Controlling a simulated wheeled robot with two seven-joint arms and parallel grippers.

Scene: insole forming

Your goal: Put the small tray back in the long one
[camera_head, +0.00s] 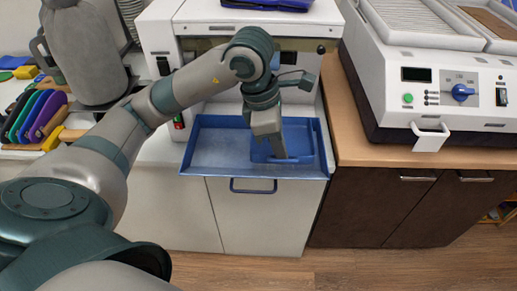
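The long tray (215,152) has a blue rim and a grey-blue floor. It sits level in front of the white machine, at the middle of the head view. The small tray (301,137) is a darker blue and shows within the right part of the long tray. I cannot tell if it rests fully on the long tray's floor. My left gripper (281,156) points down at the small tray, with its tips by the small tray's front part. Its fingers overlap in this view, so I cannot see whether they are open or shut. My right gripper is out of view.
A second machine (445,90) with knobs stands on the wooden counter at right. Colourful insoles (38,112) stand in a rack at left.

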